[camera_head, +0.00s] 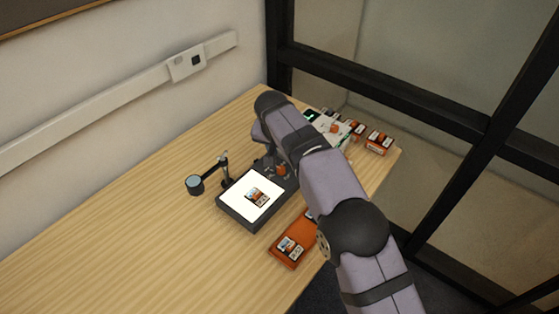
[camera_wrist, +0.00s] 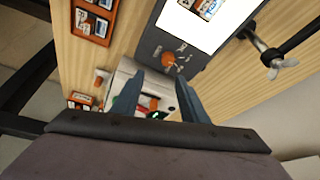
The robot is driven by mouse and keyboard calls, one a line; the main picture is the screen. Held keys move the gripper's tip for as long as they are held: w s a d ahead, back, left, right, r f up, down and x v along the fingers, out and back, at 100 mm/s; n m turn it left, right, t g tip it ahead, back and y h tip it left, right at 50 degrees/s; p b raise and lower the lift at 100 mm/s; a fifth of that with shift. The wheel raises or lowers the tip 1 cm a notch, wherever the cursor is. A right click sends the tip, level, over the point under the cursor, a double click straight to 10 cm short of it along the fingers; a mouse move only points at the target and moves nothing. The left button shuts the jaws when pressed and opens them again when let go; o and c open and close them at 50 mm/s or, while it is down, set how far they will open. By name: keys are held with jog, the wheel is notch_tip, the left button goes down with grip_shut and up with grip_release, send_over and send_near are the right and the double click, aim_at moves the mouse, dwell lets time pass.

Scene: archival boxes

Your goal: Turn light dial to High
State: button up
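The light box (camera_head: 238,213) stands on the table with its white panel lit and a small picture card (camera_head: 257,196) on it. In the wrist view the light box (camera_wrist: 152,42) lies at the top. Its orange light dial (camera_wrist: 168,60) sits on the dark control strip, with small white marks around it too blurred to read. The dial also shows in the head view (camera_head: 282,170), close beside my arm. My gripper (camera_wrist: 160,76) is open and empty, its two fingers apart and pointing toward the dial. The dial appears between and beyond the fingertips; contact cannot be told. My arm hides the fingers in the head view.
A magnifier (camera_head: 195,184) on a jointed stand is left of the light box. An orange tray (camera_head: 283,258) with cards lies at the front edge. A white device (camera_wrist: 126,72) and several orange boxes (camera_head: 379,142) are at the far right end. The table's left side is clear.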

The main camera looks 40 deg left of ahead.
jog(key=w+d+r+p, duration=0.1)
jog(key=w+d+r, duration=0.2)
jog(key=n+g+y, duration=0.2)
jog(key=n, duration=0.6)
send_near(281, 169)
jog(key=shift+w+f+p, duration=0.1)
jog(key=shift+f+p, duration=0.25)
jog(key=shift+p, duration=0.05)
jog(key=shift+p+x, duration=1.25)
jog(key=shift+x, duration=2.4)
jog(key=shift+a, duration=0.1)
jog(key=shift+c, duration=0.6)
